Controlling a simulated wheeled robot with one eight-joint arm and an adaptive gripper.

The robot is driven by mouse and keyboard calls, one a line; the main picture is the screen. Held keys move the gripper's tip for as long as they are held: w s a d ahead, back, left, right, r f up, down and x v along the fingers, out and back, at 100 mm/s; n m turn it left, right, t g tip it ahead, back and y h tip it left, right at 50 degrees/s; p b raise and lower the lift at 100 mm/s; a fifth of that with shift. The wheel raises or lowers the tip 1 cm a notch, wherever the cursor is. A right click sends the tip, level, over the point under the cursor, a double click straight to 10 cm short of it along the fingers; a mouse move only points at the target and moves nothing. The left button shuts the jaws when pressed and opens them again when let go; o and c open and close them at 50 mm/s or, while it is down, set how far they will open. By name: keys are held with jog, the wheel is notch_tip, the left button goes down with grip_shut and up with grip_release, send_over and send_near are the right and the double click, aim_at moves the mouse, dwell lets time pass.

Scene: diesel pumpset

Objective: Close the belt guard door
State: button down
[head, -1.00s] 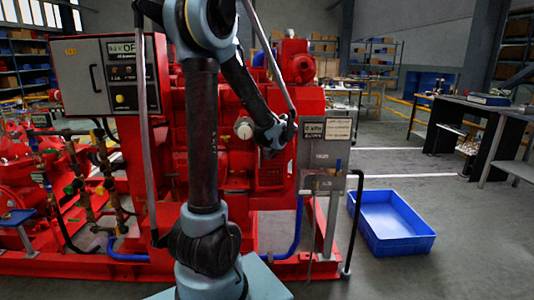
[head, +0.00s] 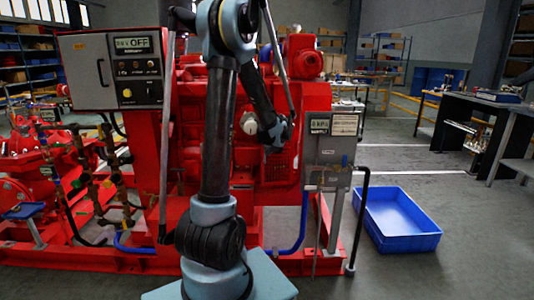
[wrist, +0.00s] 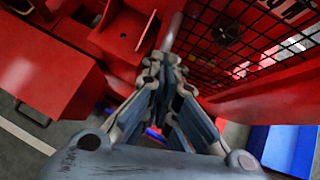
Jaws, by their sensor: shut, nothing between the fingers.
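In the wrist view, a red-framed panel of dark wire mesh (wrist: 222,32), which looks like the belt guard door, fills the upper right. Its lower red edge slants across the picture. I cannot tell its hinge side or how far it stands open. My gripper (wrist: 165,62) is shut and empty, its fingertips close to a grey rounded bar (wrist: 172,32) beside the mesh. I cannot tell whether they touch.
A control box (head: 112,70) reading OFF stands at the left of the pumpset. A smaller grey gauge box (head: 328,150) is on its right, with a black pipe (head: 360,220) beside it. A blue tub (head: 400,220) lies on the floor at right. Open floor lies beyond it.

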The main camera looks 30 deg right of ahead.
jog(key=shift+w, duration=1.25)
jog(key=s+a+f+v, duration=0.1)
jog(key=f+v, duration=0.1)
jog(key=v, duration=1.1)
jog(key=shift+s+a, duration=0.15)
jog(key=shift+a, duration=0.2)
